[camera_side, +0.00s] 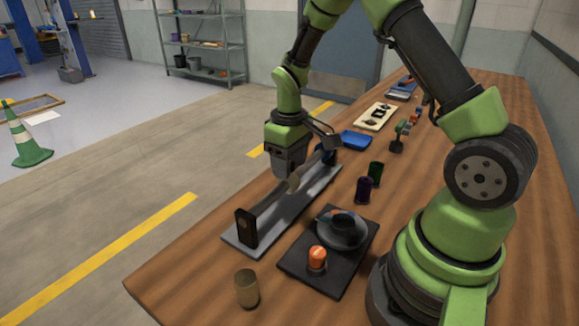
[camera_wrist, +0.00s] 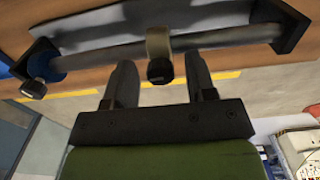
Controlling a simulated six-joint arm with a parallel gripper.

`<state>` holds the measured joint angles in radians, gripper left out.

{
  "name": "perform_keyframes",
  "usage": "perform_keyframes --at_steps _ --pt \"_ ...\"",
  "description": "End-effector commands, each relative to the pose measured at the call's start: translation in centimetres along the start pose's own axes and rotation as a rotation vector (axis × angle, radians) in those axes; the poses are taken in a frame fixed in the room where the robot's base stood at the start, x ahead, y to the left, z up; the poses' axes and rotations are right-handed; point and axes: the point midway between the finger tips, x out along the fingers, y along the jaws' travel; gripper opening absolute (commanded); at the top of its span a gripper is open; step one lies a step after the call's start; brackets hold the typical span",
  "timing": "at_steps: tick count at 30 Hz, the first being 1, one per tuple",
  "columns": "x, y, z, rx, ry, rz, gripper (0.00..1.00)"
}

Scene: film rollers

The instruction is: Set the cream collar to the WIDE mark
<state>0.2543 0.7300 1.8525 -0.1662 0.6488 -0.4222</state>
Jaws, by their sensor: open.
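The cream collar (camera_side: 293,184) sits around a dark rod (camera_side: 268,203), near the rod's middle. The rod runs between two end blocks, the near one black (camera_side: 245,228), above a grey base plate (camera_side: 235,241). In the wrist view the cream collar (camera_wrist: 158,42) has a dark knob (camera_wrist: 160,70) facing my gripper (camera_wrist: 159,62). My gripper is open, with one finger on each side of the collar and knob, and gaps show on both sides. In the side view my gripper (camera_side: 287,173) is low over the rod, beside the collar. No WIDE mark can be read in either view.
A black tray (camera_side: 291,268) with a dark round part and an orange-topped piece lies right of the rod. A blue tray (camera_side: 355,141) lies beyond.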

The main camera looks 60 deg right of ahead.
Motion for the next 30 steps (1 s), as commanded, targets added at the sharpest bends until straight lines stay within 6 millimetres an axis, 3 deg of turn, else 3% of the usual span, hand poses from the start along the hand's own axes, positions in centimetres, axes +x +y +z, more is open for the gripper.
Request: perform_keyframes --at_steps 4,13,20,25,30 --pt "1.2 0.0 0.0 0.0 -0.002 0.0 0.51" --pt "1.4 0.0 0.0 0.001 0.001 0.0 0.51" --pt "1.4 0.0 0.0 0.001 0.001 0.0 0.0" --pt "1.4 -0.5 0.0 -0.002 0.0 0.0 0.0" --pt "1.4 -3.8 0.0 -0.008 -0.001 0.0 0.0"
